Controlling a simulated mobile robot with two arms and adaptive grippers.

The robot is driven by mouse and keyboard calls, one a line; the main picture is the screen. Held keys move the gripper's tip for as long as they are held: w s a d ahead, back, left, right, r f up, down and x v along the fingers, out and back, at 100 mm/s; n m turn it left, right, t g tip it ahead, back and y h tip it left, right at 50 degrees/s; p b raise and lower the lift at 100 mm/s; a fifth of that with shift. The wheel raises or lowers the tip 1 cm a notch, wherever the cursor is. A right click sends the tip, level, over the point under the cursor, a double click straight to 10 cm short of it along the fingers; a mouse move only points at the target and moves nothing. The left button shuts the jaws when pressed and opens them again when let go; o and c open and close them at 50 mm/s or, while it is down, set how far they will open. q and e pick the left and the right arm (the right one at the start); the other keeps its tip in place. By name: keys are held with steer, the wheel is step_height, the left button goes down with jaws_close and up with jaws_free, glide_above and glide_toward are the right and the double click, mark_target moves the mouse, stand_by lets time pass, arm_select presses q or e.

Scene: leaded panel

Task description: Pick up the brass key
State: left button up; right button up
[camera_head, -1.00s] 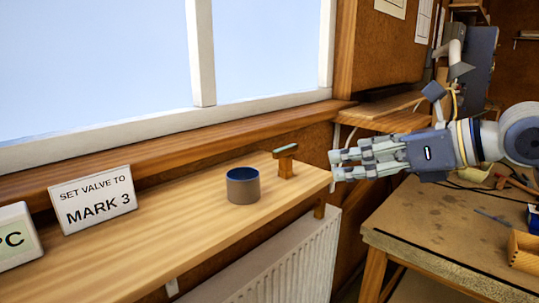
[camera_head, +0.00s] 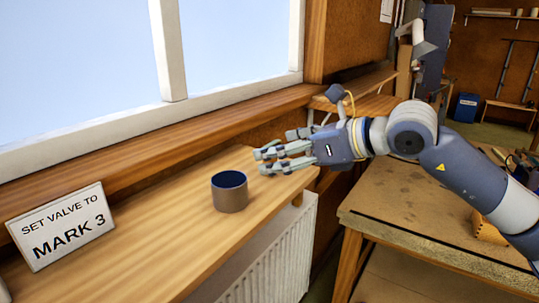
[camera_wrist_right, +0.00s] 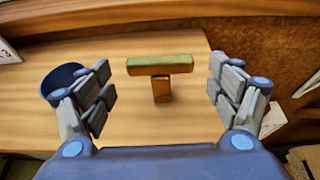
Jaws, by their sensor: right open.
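In the head view the gripper's fingers hide the key and block. My left gripper is not in view.
A grey cup with a blue inside (camera_head: 230,193) stands on the shelf (camera_head: 160,240), close to the left fingers in the wrist view. A "SET VALVE TO MARK 3" sign (camera_head: 61,226) stands further left. A white radiator (camera_head: 280,255) is below; a workbench (camera_head: 400,205) is at right.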

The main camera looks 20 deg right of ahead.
steer(key=shift+p+x, duration=0.55)
steer(key=shift+x, duration=1.1)
steer(key=shift+d, duration=0.1)
steer(key=c, duration=1.2)
steer(key=shift+r, duration=0.2)
